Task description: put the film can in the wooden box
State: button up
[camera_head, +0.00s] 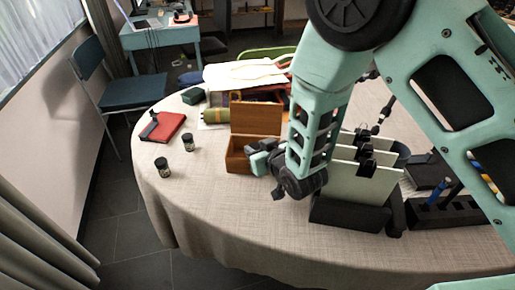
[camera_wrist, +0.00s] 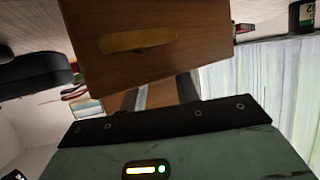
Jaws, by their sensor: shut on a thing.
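The wooden box (camera_head: 237,158) stands on the table with its lid (camera_head: 255,118) raised. My gripper (camera_head: 262,158) is at its right side. In the wrist view, a wooden panel of the box (camera_wrist: 135,65) with a brass plate fills the upper middle, and brown wood shows between the fingers (camera_wrist: 160,95). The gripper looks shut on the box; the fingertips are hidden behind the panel. Two small black cans with pale labels, which look like film cans, stand left of the box: one nearer the edge (camera_head: 162,167) and one farther back (camera_head: 188,142). The box's inside is mostly hidden.
A red book (camera_head: 163,127) with a dark item on it lies behind the cans. A green-yellow cylinder (camera_head: 215,116) lies behind the box. A black rack with pale panels (camera_head: 357,180) stands close to the right of my gripper. The cloth in front of the cans is clear.

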jog(key=shift+f, duration=0.2)
jog(key=o, duration=0.7)
jog(key=shift+r, duration=0.2)
jog(key=s+d+r+g+h, duration=0.2)
jog(key=s+d+r+g, duration=0.2)
jog(key=s, duration=0.6)
jog(key=s+d+r+n+g+h, duration=0.1)
jog(key=s+d+r+g, duration=0.3)
jog(key=s, duration=0.6)
jog(key=s+d+r+n+g+h, duration=0.1)
jog(key=s+d+r, duration=0.4)
jog(key=s, duration=0.5)
jog(key=shift+s+d+r+g+h+b, duration=0.1)
jog(key=shift+s+r+g+h+b, duration=0.1)
jog(key=shift+r+g+h, duration=0.35)
jog(key=shift+s+r+g+h+b, duration=0.15)
jog(key=shift+g+h, duration=0.1)
jog(key=shift+g, duration=0.6)
